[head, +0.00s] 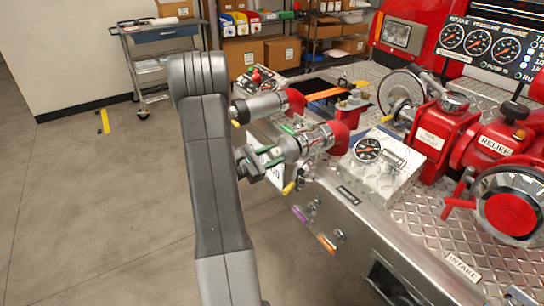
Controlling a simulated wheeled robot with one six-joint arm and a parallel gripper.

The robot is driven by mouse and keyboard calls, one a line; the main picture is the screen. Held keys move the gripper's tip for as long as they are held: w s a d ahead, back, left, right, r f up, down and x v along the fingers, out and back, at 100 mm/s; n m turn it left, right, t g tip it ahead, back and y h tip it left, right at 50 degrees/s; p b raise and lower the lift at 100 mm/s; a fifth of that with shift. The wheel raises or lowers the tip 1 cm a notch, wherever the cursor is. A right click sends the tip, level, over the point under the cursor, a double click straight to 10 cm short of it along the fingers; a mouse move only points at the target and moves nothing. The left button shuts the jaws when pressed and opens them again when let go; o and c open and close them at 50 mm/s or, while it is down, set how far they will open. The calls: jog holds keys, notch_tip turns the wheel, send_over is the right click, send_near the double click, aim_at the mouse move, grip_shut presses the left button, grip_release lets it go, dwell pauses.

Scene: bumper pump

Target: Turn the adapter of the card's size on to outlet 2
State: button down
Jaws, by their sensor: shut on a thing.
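My gripper (258,163) is shut on a silver adapter (289,149) with a green mark. The adapter lies in line with the open end of the nearer outlet (319,139), a silver barrel on a red elbow. I cannot tell whether its thread is engaged. A second outlet (262,106), also silver with a red elbow, sits further back. A white card (270,172) is partly hidden behind my gripper, and its print is not readable. I cannot read an outlet number on either one.
A yellow-handled valve (290,187) hangs just below the nearer outlet. A gauge box (378,165) stands to its right on the tread-plate bumper. Red pump parts (430,135) fill the right.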

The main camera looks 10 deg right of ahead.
aim_at(281, 152)
jog(key=shift+b+x, duration=1.1)
jog(key=shift+x, duration=0.75)
dwell(1.6)
jog(key=shift+f+m+b, duration=0.2)
jog(key=shift+m+b, duration=0.2)
jog(key=shift+b, duration=0.55)
jog(key=m+b, duration=0.3)
jog(key=b, duration=0.3)
jog(key=shift+m, duration=0.3)
jog(key=shift+r+m+b, duration=0.2)
jog(key=shift+m+b, duration=0.2)
jog(key=shift+b, duration=0.35)
